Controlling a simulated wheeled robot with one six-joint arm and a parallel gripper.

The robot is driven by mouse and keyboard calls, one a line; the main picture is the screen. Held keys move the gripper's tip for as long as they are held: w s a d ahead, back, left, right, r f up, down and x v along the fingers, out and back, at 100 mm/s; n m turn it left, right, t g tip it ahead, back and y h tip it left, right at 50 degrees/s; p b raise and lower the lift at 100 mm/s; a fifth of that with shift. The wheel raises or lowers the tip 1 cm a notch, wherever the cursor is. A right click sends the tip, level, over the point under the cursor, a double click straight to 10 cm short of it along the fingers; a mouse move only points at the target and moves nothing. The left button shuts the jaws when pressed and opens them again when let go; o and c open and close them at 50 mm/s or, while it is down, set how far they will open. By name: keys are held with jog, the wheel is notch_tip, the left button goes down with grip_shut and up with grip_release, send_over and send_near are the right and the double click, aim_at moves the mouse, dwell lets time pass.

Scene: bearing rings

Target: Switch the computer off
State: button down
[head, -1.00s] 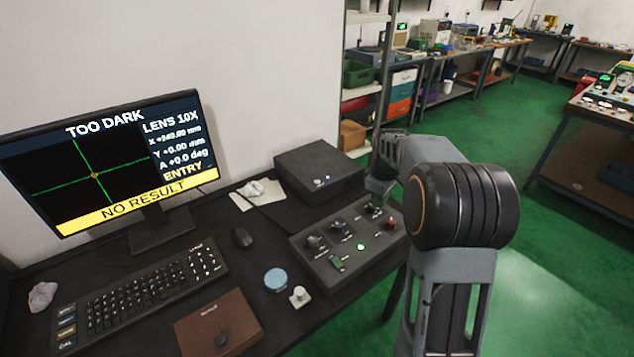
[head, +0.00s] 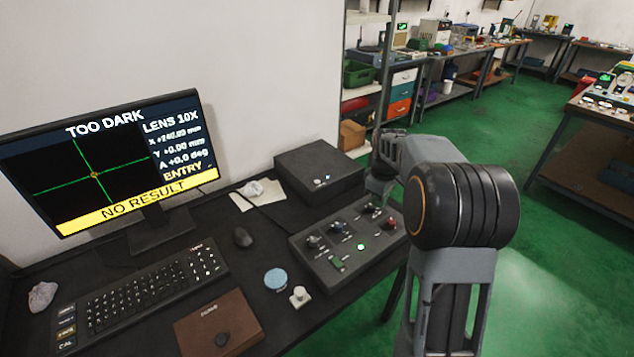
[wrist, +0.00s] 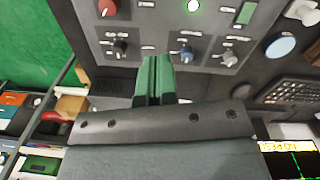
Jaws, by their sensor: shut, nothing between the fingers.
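The computer seems to be the low black box (head: 318,168) at the back of the desk, with a small light on its front. The monitor (head: 110,160) is lit and reads "TOO DARK" and "NO RESULT". The dark control box (head: 322,271) in front of it carries several knobs, a lit green lamp (head: 361,246) and a green switch (head: 338,263).
A keyboard (head: 150,295), mouse (head: 242,237), brown case (head: 218,322), blue disc (head: 276,279) and small white knob-like piece (head: 299,297) lie on the desk. Shelves (head: 362,100) stand behind; green floor is open at right.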

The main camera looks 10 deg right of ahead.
dwell(0.3)
jog(key=s+a+r+m+t, duration=0.1)
jog(key=s+a+m, duration=0.3)
jog(key=s, duration=0.6)
jog(key=s+a+r+m+t, duration=0.1)
jog(key=s+a+m, duration=0.3)
jog(key=s, duration=0.7)
jog(key=shift+s+a+r+t, duration=0.3)
jog(key=shift+a+t, duration=0.2)
jog(key=shift+a, duration=0.75)
jog(key=shift+y, duration=0.3)
